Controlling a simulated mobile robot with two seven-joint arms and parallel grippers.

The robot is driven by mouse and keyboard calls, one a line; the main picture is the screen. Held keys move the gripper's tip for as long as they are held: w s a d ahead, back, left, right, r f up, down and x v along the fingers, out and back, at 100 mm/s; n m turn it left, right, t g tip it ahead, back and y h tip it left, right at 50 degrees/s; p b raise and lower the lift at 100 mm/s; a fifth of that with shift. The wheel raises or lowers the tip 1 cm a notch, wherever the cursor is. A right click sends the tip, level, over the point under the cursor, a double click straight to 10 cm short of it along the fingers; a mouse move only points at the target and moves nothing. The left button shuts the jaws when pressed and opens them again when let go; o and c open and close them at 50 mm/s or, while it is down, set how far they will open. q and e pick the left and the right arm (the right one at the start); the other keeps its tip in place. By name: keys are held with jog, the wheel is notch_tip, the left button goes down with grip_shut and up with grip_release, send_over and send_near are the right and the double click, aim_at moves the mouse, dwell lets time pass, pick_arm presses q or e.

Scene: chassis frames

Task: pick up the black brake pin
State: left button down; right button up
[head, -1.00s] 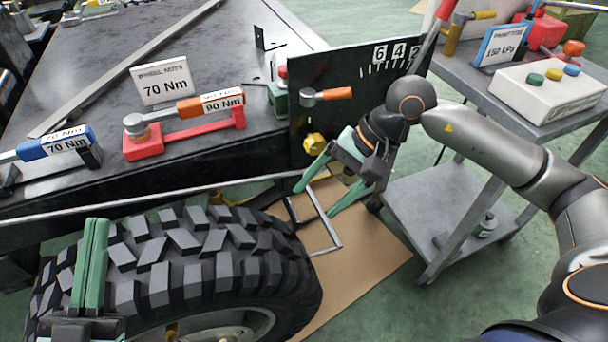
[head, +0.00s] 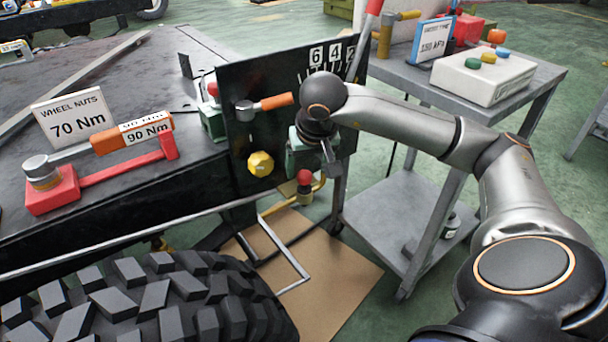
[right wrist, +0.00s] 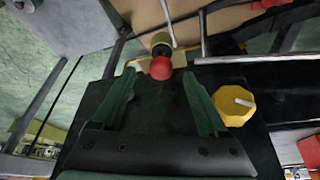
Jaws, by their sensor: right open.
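I cannot make out the black brake pin in either view; a dark pin would be hard to tell against the black panel (head: 235,130). My left gripper is out of view.
A yellow knob (head: 261,163) and an orange-handled lever (head: 265,104) are on the panel. The bench (head: 195,165) with a torque wrench (head: 120,165) is left, a big tyre (head: 130,300) lower left. A grey cart (head: 400,215) stands right. Brown board (head: 325,290) lies below.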

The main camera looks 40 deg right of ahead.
aim_at(306, 176)
jog(key=b+x, duration=0.1)
jog(key=x, duration=0.1)
jog(key=b+x, duration=0.1)
jog(key=x, duration=0.2)
jog(key=shift+s+a+f+b, duration=0.15)
jog(key=shift+s+f+b, duration=0.05)
jog(key=shift+b, duration=0.1)
jog(key=shift+r, duration=0.1)
grip_shut()
